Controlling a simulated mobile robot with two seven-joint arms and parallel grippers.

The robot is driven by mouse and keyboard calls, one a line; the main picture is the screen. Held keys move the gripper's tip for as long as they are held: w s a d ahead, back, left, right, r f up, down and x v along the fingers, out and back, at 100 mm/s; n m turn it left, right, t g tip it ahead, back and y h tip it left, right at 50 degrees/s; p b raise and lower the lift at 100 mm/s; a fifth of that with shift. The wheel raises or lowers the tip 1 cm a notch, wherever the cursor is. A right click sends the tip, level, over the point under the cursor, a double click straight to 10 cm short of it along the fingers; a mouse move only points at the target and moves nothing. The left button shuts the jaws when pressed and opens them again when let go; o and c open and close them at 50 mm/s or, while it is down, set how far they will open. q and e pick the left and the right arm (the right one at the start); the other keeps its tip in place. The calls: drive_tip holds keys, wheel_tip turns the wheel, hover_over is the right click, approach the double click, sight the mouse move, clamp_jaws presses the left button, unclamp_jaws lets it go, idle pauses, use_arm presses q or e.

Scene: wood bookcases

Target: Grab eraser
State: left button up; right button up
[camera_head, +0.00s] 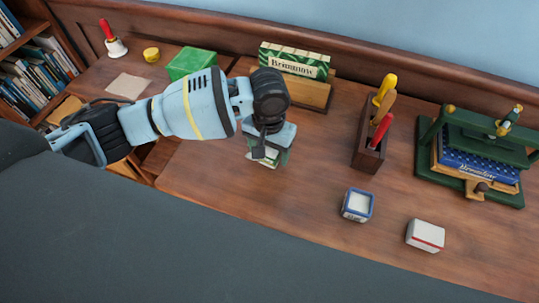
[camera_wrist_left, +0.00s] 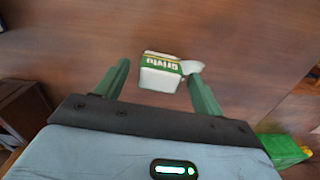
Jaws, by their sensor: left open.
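A white block with a green printed sleeve, which looks like an eraser (camera_wrist_left: 160,76), lies on the wooden desk. In the left wrist view it sits between the fingertips of my left gripper (camera_wrist_left: 158,71), with gaps on both sides. A small white piece shows at its right end. My left gripper is open, and it also shows in the head view (camera_head: 268,154), pointing down at the desk and mostly covering the eraser. I cannot tell how high the fingertips are above the desk. My right gripper is not in view.
A pen holder (camera_head: 368,157), a blue-and-white box (camera_head: 357,205) and a white block with a red stripe (camera_head: 425,235) stand to the right. A green press with books (camera_head: 480,165) is farther right.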

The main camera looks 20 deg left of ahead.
sight(271, 155)
use_arm(q)
drive_tip(key=shift+f, duration=0.5)
drive_tip(key=c, duration=1.1)
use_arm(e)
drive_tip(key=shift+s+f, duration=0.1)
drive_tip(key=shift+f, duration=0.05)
use_arm(q)
drive_tip(key=shift+r, duration=0.15)
